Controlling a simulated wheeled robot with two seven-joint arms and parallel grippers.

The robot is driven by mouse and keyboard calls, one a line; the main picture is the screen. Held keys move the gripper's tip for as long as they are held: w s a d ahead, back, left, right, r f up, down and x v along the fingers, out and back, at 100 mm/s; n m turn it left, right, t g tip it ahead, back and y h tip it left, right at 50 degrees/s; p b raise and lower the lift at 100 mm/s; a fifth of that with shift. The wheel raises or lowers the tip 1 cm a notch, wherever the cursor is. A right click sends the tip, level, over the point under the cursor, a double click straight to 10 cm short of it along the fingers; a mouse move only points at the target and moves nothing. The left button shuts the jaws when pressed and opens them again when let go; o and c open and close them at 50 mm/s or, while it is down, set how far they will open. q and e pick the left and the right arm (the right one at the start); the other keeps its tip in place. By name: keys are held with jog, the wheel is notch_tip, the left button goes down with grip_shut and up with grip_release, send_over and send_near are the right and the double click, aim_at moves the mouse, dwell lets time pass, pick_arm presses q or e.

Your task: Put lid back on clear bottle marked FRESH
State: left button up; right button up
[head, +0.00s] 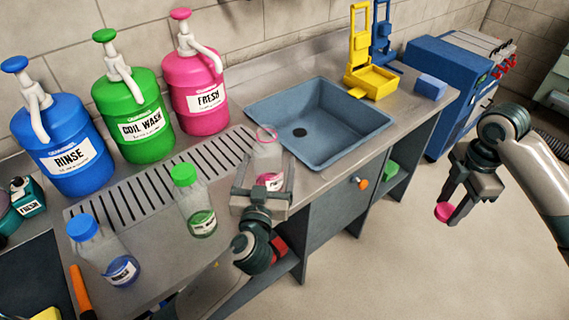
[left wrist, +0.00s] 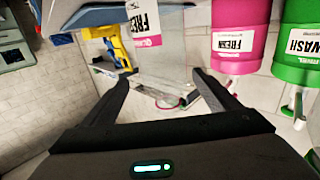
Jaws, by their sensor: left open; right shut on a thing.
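The clear FRESH bottle (head: 268,155) stands upright and lidless at the counter's front, left of the sink, with a pink ring at its neck. My left gripper (head: 263,178) is open, with one finger on each side of the bottle; whether they touch it I cannot tell. In the left wrist view the clear bottle (left wrist: 160,55) shows between the spread fingers (left wrist: 165,92), its label turned. My right gripper (head: 458,200) is shut on the pink lid (head: 444,211), right of the counter and over the floor, well apart from the bottle.
A green-capped bottle (head: 198,205) and a blue-capped bottle (head: 103,250) stand left of my left gripper. Large RINSE (head: 60,135), COIL WASH (head: 133,110) and FRESH (head: 196,85) pump jugs stand behind. The sink (head: 320,115) is empty. A yellow holder (head: 372,80) stands beyond it.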

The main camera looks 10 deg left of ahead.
pick_arm(q)
jog(key=shift+w+a+f+p, duration=0.1)
jog(key=shift+w+a+p, duration=0.1)
jog(key=shift+w+p, duration=0.4)
jog(key=shift+w+a+p, duration=0.25)
jog(key=shift+w+p, duration=0.1)
jog(key=shift+w, duration=0.5)
jog(key=shift+w+a+f+p, duration=0.1)
jog(key=shift+w+a+p, duration=0.1)
jog(key=shift+w+p, duration=0.4)
pick_arm(e)
jog(key=shift+r, duration=1.4)
pick_arm(q)
jog(key=shift+w+f, duration=0.15)
jog(key=shift+w, duration=0.35)
jog(key=c, duration=1.2)
